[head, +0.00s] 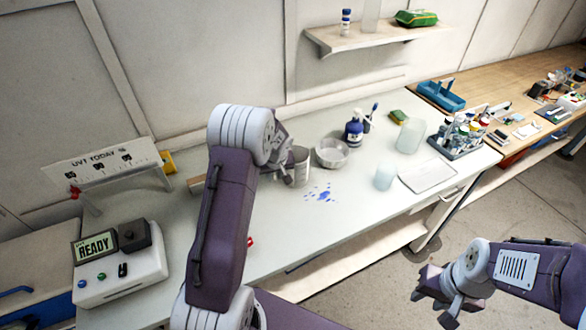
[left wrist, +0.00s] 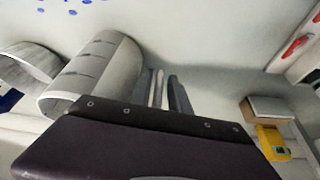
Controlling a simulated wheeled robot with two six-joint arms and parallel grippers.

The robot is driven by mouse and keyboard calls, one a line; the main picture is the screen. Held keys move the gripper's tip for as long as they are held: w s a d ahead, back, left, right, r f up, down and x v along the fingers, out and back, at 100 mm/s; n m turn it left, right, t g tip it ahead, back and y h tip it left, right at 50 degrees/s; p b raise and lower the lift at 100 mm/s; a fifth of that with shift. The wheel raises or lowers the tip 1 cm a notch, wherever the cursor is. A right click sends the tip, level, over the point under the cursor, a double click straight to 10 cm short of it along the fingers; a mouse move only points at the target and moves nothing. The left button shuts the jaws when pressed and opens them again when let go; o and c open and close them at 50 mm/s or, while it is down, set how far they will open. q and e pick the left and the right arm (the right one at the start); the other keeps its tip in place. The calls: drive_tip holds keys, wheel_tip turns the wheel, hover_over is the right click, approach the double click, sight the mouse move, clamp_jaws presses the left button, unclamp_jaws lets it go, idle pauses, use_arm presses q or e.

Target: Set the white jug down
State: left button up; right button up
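The white jug (head: 299,166) is upright over the back middle of the white bench, just right of my left gripper (head: 282,172). In the left wrist view the jug (left wrist: 95,72) shows its side with dark graduation marks. There the fingers of my left gripper (left wrist: 160,92) are closed around pale strips beside the jug, which look like its handle. Whether the jug's base touches the bench is hard to tell. My right gripper (head: 437,296) is open and empty, over the floor in front of the bench.
Blue spots (head: 320,193) mark the bench in front. A spray bottle (head: 354,132), small cup (head: 384,177), clear container (head: 410,136) and white tray (head: 428,176) are further right. The READY device (head: 118,262) is left.

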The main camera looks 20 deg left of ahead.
use_arm(q)
clamp_jaws()
idle(1.4)
